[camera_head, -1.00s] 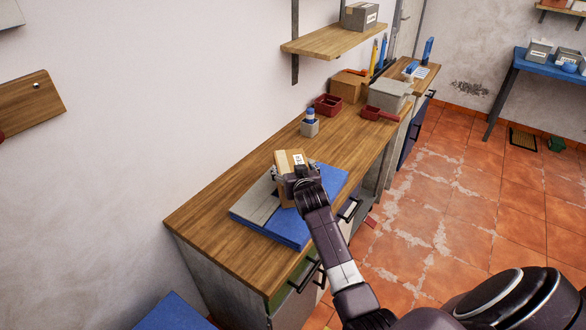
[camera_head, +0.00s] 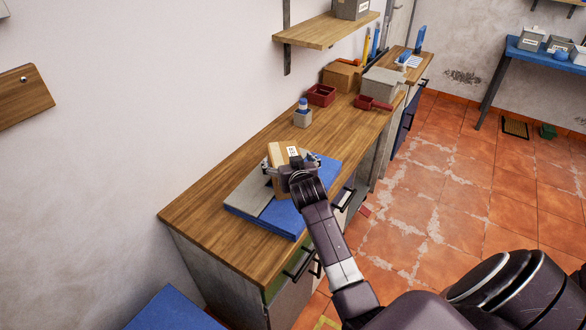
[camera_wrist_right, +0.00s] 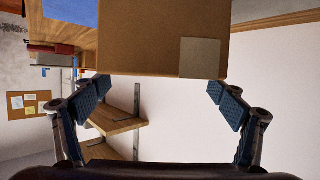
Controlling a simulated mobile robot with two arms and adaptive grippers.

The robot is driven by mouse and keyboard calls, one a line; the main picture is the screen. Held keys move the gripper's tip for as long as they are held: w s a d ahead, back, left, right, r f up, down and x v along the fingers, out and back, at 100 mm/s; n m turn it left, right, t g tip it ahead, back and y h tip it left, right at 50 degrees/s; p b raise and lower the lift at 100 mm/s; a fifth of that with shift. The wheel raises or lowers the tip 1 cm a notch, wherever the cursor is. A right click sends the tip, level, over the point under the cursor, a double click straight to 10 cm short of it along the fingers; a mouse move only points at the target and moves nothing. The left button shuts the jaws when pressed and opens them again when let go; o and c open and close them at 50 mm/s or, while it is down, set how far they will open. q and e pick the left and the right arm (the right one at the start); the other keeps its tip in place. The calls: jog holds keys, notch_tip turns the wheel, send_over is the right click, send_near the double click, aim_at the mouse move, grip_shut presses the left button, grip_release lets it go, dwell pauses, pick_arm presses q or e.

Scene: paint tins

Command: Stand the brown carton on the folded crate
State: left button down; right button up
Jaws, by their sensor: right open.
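The brown carton (camera_head: 281,155) stands upright on the folded crate, with a pale label on top. In the right wrist view, the carton (camera_wrist_right: 165,38) fills the upper middle. The folded crate (camera_head: 272,222) lies flat on the wooden worktop, blue with a grey part at the left. My right gripper (camera_head: 290,163) is open at the carton's near side, its fingers spread to the left and right. In the right wrist view, the gripper's (camera_wrist_right: 160,88) fingertips are near the carton's side edges; I cannot tell whether they touch. My left gripper is out of view.
A wall shelf (camera_head: 325,31) hangs above. The worktop's left near end is clear.

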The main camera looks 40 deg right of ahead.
jog(key=v, duration=0.9)
jog(key=shift+s+r+b, duration=0.2)
jog(key=shift+s+b, duration=0.05)
jog(key=shift+b, duration=0.2)
jog(key=shift+n+g+y, duration=0.8)
jog(key=shift+g, duration=0.1)
jog(key=s+a+f, duration=0.4)
jog(key=s+f, duration=0.1)
jog(key=s+a+f+n+g+y, duration=0.1)
jog(key=s+a+f+n+g, duration=0.15)
jog(key=s+a, duration=0.45)
jog(key=s+a+f+n+g+y, duration=0.15)
jog(key=s+f, duration=0.25)
jog(key=s, duration=0.7)
jog(key=s+a+f+n+g+y, duration=0.1)
jog(key=s+a+f+g+y, duration=0.15)
jog(key=s+a, duration=0.5)
notch_tip(320, 180, down, 26)
jog(key=s+d+g+h, duration=0.1)
jog(key=s+d+g, duration=0.1)
jog(key=s+d+f+g+b, duration=0.1)
jog(key=s+d+f, duration=0.1)
jog(key=s+f, duration=1.5)
jog(key=shift+s+d+f, duration=0.15)
jog(key=shift+d+f, duration=0.2)
jog(key=shift+f, duration=0.25)
